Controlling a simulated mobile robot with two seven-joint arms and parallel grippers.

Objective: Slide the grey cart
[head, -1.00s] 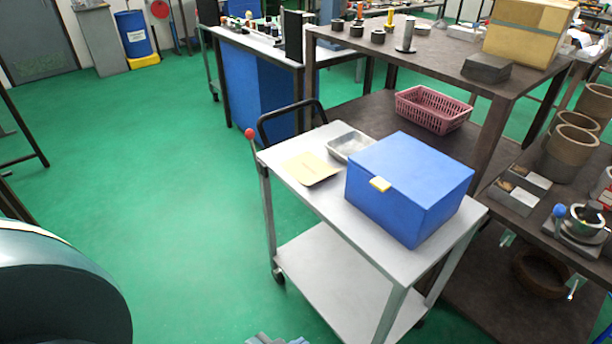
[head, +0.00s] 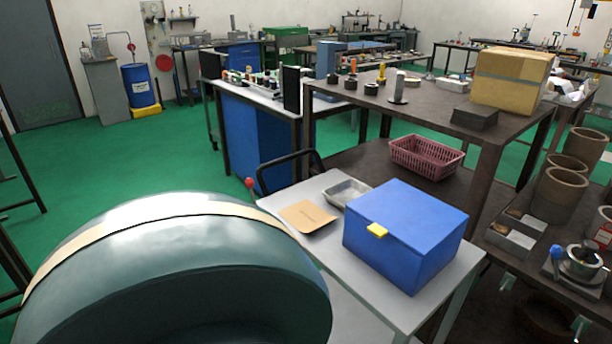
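The grey cart (head: 345,273) stands in front of me, right of the picture's middle. A blue box (head: 404,235) with a yellow latch, a tan folder or envelope (head: 307,217) and a shallow metal tray (head: 346,193) rest on its top. A dark handle (head: 290,166) rises at its far end, and a red knob (head: 250,183) shows at its far left corner. A large dark teal rounded shape in front, probably part of my arm, hides the cart's left side and lower shelf. Neither gripper can be made out.
A brown workbench (head: 428,102) with a cardboard box (head: 510,80) and a pink basket (head: 426,157) on its lower shelf stands close behind the cart. A dark table with pots (head: 560,190) is at right. Green floor (head: 110,170) is open at left.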

